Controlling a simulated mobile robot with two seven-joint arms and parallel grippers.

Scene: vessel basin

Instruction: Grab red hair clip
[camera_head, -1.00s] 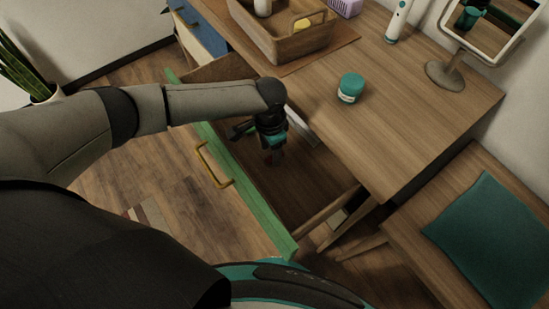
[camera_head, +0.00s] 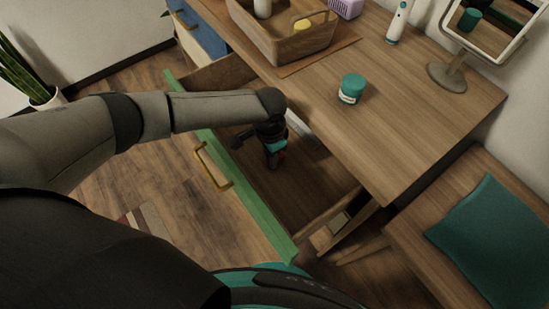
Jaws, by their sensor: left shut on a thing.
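My left gripper (camera_head: 275,158) reaches down into the open drawer with the green front (camera_head: 245,205). The clip is just above or at the drawer's floor; I cannot tell which. The fingers and the dark wrist hide most of it. My right gripper is not in view.
The wooden desk (camera_head: 400,125) overhangs the drawer's right side, with a teal jar (camera_head: 351,88) near its edge. A wooden tray (camera_head: 280,40) and a mirror (camera_head: 480,35) stand farther back. A stool with a teal cushion (camera_head: 490,240) is at the right. A light item (camera_head: 300,128) lies in the drawer.

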